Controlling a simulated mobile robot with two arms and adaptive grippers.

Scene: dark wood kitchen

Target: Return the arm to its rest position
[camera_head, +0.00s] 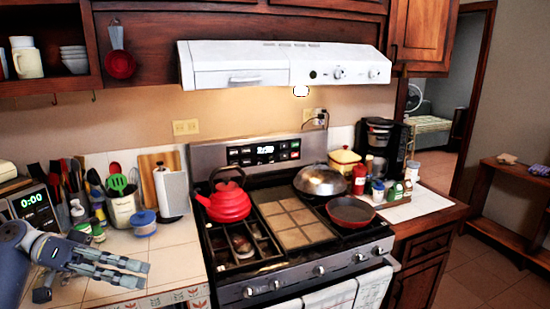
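My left gripper (146,274) is at the lower left of the head view, over the tiled counter (171,262). Its grey fingers point right, toward the stove. A narrow gap shows between the two fingertips, and nothing is held between them. The blue-grey arm comes in from the left edge and is partly cut off there. My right gripper is not in view.
The stove (284,276) holds a red kettle (229,203) and pans, including a red-rimmed pan (350,211). Floor (485,275) is clear at the right.

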